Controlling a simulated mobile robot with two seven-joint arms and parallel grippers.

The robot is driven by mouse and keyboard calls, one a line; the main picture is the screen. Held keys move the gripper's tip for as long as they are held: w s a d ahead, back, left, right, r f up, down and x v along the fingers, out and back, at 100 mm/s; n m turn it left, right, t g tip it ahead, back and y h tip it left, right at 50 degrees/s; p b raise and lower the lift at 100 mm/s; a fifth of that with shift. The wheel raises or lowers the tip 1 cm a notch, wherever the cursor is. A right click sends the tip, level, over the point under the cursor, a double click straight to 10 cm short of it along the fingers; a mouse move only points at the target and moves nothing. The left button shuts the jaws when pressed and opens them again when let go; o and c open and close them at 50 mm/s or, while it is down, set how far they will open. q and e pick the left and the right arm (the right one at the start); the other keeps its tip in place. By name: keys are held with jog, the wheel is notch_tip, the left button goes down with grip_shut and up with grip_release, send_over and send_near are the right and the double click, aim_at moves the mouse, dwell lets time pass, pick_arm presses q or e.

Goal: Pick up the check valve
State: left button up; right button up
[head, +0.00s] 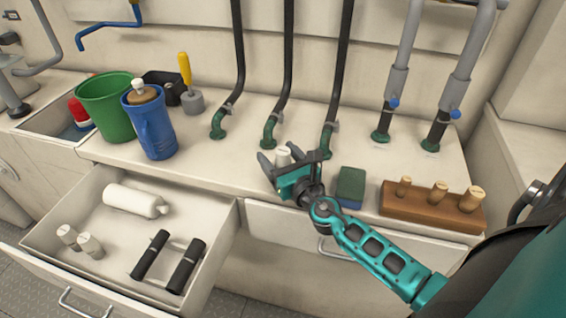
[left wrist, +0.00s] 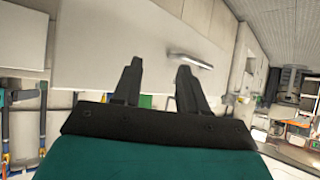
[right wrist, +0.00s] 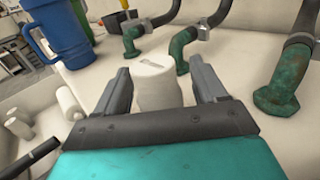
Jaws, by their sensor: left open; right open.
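A white, rounded piece with a slot in its top (right wrist: 158,84), seemingly the check valve, stands on the counter. In the head view it (head: 283,155) is partly hidden by my right gripper (head: 282,160). The right gripper is open, its two fingers on either side of the piece; a gap shows at its right side in the right wrist view, and whether the left finger touches is unclear. My left gripper (left wrist: 159,65) is open and empty in its wrist view, away from the counter, and is not in the head view.
A green and blue sponge (head: 350,186) and a wooden plug rack (head: 430,210) lie right of my right gripper. Hoses on green fittings (head: 269,134) stand behind. A blue jug (head: 150,130) and green bucket (head: 106,108) are left. An open drawer (head: 215,235) holds white and black pieces.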

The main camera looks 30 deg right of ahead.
jog(key=shift+w, duration=0.1)
jog(key=c, duration=1.3)
pick_arm(q)
notch_tip(320, 180, up, 8)
jog(key=a+p, duration=0.1)
jog(key=p, duration=0.9)
jog(key=shift+s+a+y+p, duration=0.25)
jog(key=shift+s+y+p, duration=0.05)
jog(key=shift+s, duration=0.05)
pick_arm(e)
jog(key=shift+r, duration=10.05)
